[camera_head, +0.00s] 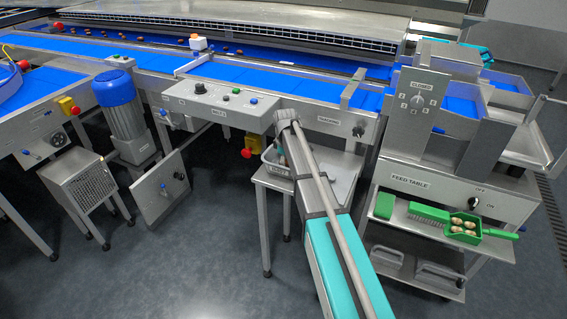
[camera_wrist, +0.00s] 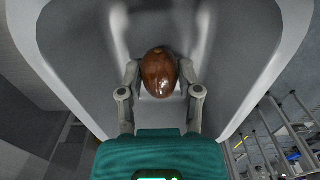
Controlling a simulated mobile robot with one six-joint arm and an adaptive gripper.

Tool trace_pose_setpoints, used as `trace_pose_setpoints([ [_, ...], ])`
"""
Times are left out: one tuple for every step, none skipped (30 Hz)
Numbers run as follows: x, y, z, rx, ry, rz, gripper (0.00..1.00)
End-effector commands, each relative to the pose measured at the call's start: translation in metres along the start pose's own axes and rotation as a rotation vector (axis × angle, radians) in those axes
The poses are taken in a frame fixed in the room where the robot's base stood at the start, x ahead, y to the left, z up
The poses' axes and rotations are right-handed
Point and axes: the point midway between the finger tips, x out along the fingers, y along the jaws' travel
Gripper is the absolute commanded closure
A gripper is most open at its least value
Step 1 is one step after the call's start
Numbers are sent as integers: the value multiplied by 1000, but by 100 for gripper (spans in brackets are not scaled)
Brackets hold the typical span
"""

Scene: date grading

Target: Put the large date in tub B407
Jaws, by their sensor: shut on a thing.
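The large date (camera_wrist: 159,72), brown and glossy, sits between the two fingers of my gripper (camera_wrist: 160,85) in the wrist view. My gripper is shut on it. Behind the date in the wrist view is a smooth grey, pale-rimmed surface (camera_wrist: 85,50) like the inside of a container; I cannot tell whether it is a tub. In the head view my arm reaches over a small table, and I cannot make out my gripper or the date there. No label B407 is readable in either view.
To the right, the feed table (camera_head: 440,190) has a green scoop (camera_head: 486,232) holding several pale brown pieces. Blue belts run behind.

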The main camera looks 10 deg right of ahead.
Motion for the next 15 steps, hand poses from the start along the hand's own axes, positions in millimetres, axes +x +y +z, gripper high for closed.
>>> trace_pose_setpoints([
  [1,0,0,0,0,0,71],
  [1,0,0,0,0,0,71],
  [2,0,0,0,0,0,71],
  [2,0,0,0,0,0,71],
  [2,0,0,0,0,0,71],
  [3,0,0,0,0,0,71],
  [3,0,0,0,0,0,71],
  [4,0,0,0,0,0,71],
  [4,0,0,0,0,0,71],
  [4,0,0,0,0,0,71],
  [5,0,0,0,0,0,71],
  [5,0,0,0,0,0,71],
  [5,0,0,0,0,0,71],
  [6,0,0,0,0,0,71],
  [6,0,0,0,0,0,71],
])
